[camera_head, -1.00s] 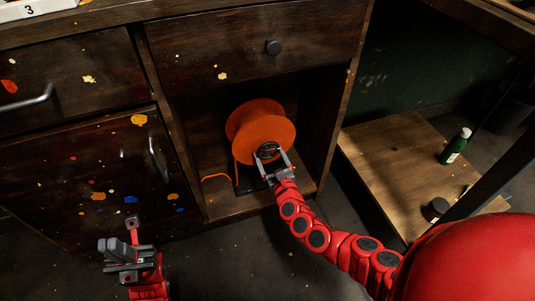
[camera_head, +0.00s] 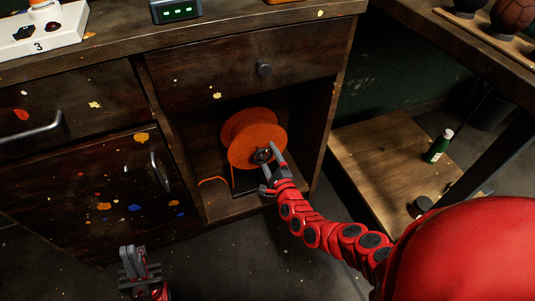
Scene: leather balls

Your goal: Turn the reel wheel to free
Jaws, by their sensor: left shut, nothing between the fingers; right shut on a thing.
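The orange reel wheel (camera_head: 248,132) stands in the open cubby of the dark wooden desk. A dark hub (camera_head: 262,156) is at the middle of its front face. My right gripper (camera_head: 269,166) is at the lower right of the hub, shut on the reel wheel's hub part. Its exact contact is hard to see. An orange cord (camera_head: 213,181) hangs from the reel to the cubby floor. My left gripper (camera_head: 134,256) is shut and empty, low at the left in front of the desk, away from the reel.
The cubby's side walls (camera_head: 318,125) stand close around the reel. A drawer with a round knob (camera_head: 264,69) is above it. A green bottle (camera_head: 439,146) stands on a low wooden board (camera_head: 385,150) at the right.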

